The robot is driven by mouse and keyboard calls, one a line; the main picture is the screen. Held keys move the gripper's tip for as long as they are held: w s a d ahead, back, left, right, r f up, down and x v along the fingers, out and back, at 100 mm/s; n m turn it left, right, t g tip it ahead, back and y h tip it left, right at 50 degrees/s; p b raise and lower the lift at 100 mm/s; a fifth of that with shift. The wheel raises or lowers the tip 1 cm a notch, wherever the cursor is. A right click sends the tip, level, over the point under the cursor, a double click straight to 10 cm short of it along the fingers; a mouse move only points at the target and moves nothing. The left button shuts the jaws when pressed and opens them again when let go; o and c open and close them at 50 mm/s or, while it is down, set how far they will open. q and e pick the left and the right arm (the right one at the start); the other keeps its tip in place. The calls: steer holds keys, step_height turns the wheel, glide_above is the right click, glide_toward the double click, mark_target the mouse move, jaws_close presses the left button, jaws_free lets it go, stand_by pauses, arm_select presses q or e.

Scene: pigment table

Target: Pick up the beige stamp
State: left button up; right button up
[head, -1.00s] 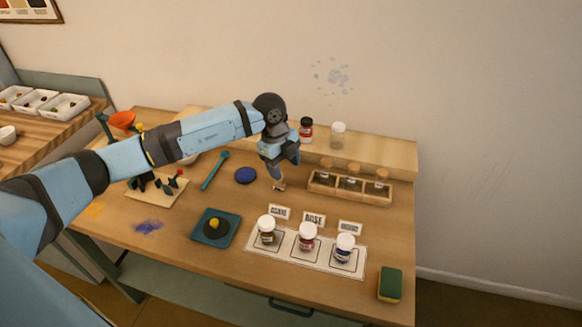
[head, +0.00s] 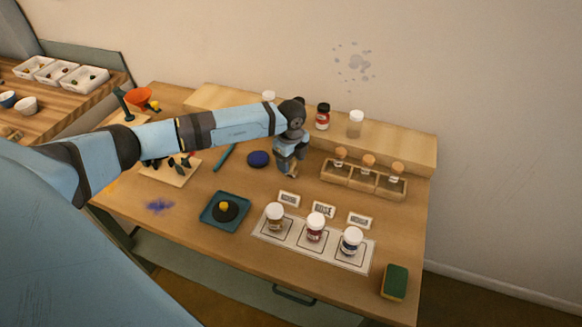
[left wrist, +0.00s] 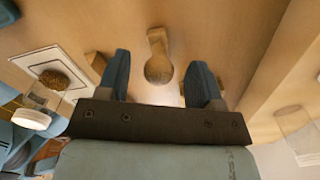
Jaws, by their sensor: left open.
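The beige stamp (left wrist: 158,58), with a round knob and a narrower body, shows in the left wrist view between my left gripper's two blue fingers (left wrist: 160,72). There is a gap on both sides of it, and the fingers are open. In the head view my left gripper (head: 290,172) points down at the table behind the row of name cards. The stamp is mostly hidden by the gripper there. My right gripper is in neither view.
Three white-lidded jars (head: 314,228) stand on a white mat (head: 264,239) in front of the cards (head: 323,209). A wooden rack (head: 362,186) with corked vials is to the right. A dark blue round pad (head: 258,159) lies just left of my gripper. A raised shelf (head: 400,152) runs behind.

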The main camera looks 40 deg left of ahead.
mark_target(291, 168)
arm_select(q)
step_height(291, 168, down, 4)
steer(key=shift+s+r, duration=0.1)
steer(key=shift+r, duration=0.05)
steer(key=shift+d, duration=0.1)
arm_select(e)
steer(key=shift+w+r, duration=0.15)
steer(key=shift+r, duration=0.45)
arm_select(q)
steer(key=c, duration=1)
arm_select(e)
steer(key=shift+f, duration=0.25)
arm_select(q)
steer(key=shift+r, duration=0.1)
step_height(291, 168, up, 20)
steer(key=b, duration=0.1)
steer(key=shift+b, duration=0.3)
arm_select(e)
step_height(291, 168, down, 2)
